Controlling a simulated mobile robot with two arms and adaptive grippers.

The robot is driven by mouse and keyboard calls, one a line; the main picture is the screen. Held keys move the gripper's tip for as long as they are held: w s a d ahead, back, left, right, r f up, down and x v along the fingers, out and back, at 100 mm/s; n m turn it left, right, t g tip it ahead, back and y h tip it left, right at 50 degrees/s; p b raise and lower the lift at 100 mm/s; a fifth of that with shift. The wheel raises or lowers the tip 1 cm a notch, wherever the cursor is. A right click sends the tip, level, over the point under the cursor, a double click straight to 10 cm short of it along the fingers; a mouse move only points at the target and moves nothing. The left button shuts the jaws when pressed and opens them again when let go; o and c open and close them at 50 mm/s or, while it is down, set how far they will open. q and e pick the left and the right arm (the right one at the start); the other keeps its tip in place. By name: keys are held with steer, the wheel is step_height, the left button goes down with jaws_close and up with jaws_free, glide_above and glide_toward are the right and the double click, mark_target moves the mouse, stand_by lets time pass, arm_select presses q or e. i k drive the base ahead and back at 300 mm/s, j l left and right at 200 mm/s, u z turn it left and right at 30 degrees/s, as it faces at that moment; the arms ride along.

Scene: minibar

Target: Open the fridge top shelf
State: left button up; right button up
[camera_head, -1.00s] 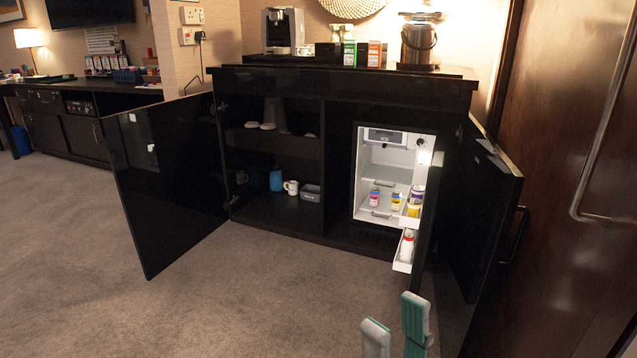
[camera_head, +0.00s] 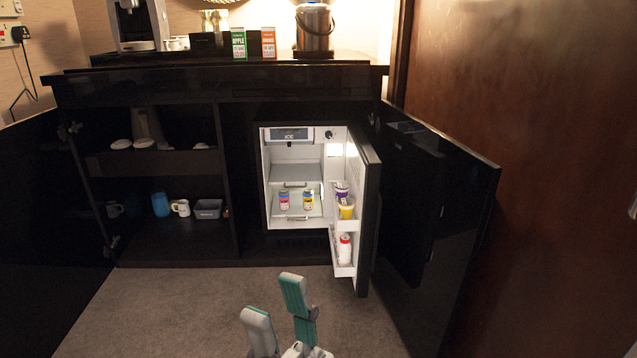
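The small white-lined fridge (camera_head: 278,160) stands inside the black cabinet, its door (camera_head: 368,210) swung open to the right. The top shelf (camera_head: 308,172) is below the ice compartment (camera_head: 290,134) and has a small handle at its front. It looks pushed in and empty. A lower shelf (camera_head: 296,212) holds a pink can (camera_head: 284,201) and a yellow can (camera_head: 308,200). My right gripper (camera_head: 276,304) is open and empty, low in front of the fridge and well apart from it. My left gripper is not in view.
The door racks hold a yellow cup (camera_head: 346,210) and a red-and-white bottle (camera_head: 344,249). The open right cabinet door (camera_head: 460,210) stands beside the fridge door. Another cabinet door (camera_head: 40,220) is open at left. Carpet (camera_head: 160,300) in front is clear.

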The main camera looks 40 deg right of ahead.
mark_target(284, 173)
steer(key=i+l+z, duration=0.1)
steer(key=i+z, duration=0.6)
steer(key=z, duration=0.15)
steer(key=i+j+z, duration=0.1)
steer(key=i+z, duration=1)
steer(key=i+j+z, duration=0.1)
steer(key=z, duration=0.25)
steer(key=i+j, duration=0.05)
steer(key=i, duration=0.05)
